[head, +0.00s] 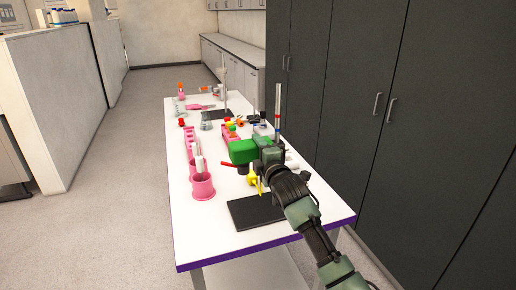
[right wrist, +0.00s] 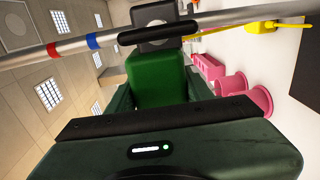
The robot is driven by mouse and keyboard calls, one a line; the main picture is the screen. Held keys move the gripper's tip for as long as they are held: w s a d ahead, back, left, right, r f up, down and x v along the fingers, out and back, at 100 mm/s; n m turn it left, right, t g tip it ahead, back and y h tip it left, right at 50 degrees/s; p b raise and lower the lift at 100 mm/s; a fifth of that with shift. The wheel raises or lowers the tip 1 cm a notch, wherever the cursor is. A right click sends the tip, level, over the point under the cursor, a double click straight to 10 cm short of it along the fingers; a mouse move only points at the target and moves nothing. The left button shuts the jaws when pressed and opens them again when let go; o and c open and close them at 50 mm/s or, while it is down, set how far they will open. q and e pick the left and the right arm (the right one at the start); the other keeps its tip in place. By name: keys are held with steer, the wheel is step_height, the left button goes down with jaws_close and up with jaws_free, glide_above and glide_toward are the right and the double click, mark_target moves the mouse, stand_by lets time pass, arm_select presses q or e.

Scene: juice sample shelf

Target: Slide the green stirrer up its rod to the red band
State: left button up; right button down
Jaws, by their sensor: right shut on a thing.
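The green stirrer (head: 242,151) is a green block beside the upright metal rod (head: 278,122); it also shows in the right wrist view (right wrist: 157,82). A dark clamp piece (right wrist: 152,14) joins it to the rod. The red band (right wrist: 52,50) is near the rod's upper end. A blue band (right wrist: 93,41) lies between the red band and the clamp piece, with bare rod between. My right gripper (head: 264,152) is shut on the stirrer's green body, and its fingers hide part of it. My left gripper is not in view.
The rod's black base plate (head: 256,211) lies at the table's near end. A yellow piece (head: 253,181) sits low by the rod. Pink cups (head: 203,187) and a pink rack (head: 190,142) stand left. Dark cabinets (head: 400,100) line the right side.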

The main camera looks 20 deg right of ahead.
step_height(320, 180, up, 9)
steer(key=p, duration=0.4)
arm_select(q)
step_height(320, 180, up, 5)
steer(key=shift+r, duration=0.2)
arm_select(e)
steer(key=c, duration=0.6)
jaws_free()
steer(key=shift+f, duration=0.2)
steer(key=shift+f, duration=0.1)
steer(key=shift+s+f+b, duration=0.15)
steer(key=shift+s+b, duration=0.15)
steer(key=shift+s, duration=0.35)
arm_select(q)
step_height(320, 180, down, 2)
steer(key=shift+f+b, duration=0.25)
steer(key=shift+b, duration=0.65)
arm_select(e)
steer(key=s, duration=0.6)
steer(key=shift+s+d+r, duration=0.15)
steer(key=shift+s+r, duration=0.05)
steer(key=shift+s, duration=0.1)
